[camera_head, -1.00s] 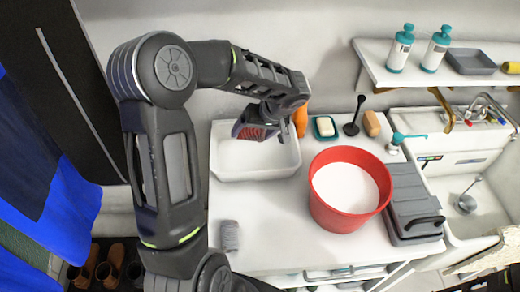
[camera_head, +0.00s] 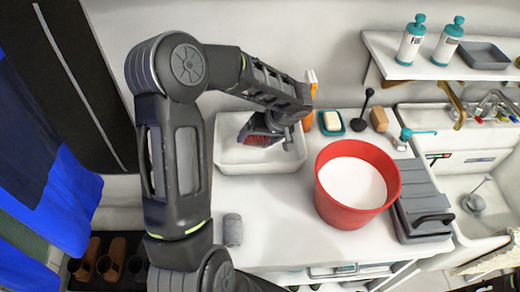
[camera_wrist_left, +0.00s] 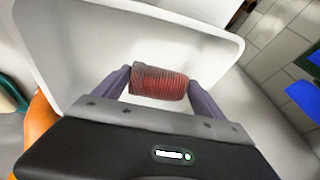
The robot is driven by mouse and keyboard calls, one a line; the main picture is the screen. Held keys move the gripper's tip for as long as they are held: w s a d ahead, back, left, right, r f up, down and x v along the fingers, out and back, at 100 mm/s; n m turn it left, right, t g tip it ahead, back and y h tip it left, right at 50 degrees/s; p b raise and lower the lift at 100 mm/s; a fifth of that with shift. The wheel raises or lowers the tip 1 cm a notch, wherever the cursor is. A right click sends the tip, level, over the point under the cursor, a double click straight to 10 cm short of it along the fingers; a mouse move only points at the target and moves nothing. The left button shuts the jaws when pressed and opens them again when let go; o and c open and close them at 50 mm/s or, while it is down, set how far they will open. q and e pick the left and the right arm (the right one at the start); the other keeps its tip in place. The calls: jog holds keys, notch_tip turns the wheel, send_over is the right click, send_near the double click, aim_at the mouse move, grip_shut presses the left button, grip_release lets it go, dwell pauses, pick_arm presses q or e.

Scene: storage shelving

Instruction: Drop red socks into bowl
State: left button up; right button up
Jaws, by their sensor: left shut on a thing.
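The red socks (camera_wrist_left: 160,82) are a ribbed roll between the two fingers of my left gripper (camera_wrist_left: 158,84), which is shut on them. In the head view the socks (camera_head: 257,139) show partly below the left gripper (camera_head: 265,130), within the outline of a white rectangular bowl (camera_head: 262,167). The bowl's wall and rim (camera_wrist_left: 215,36) surround the socks in the wrist view. I cannot tell whether the socks touch the bowl's floor. My right gripper is not in view.
A red bucket (camera_head: 345,208) with a white inside stands right of the bowl. A grey sock-like roll (camera_head: 233,229) lies on the white counter (camera_head: 280,230). An orange bottle (camera_head: 308,121), a soap dish (camera_head: 331,131) and a grey case (camera_head: 424,215) stand nearby.

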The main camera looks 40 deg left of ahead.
pick_arm(q)
jog(key=o, duration=1.5)
jog(key=shift+c, duration=0.2)
jog(key=shift+r, duration=0.1)
jog(key=b+v, duration=0.1)
jog(key=v, duration=0.6)
jog(key=shift+d+r, duration=0.2)
jog(key=shift+r, duration=0.15)
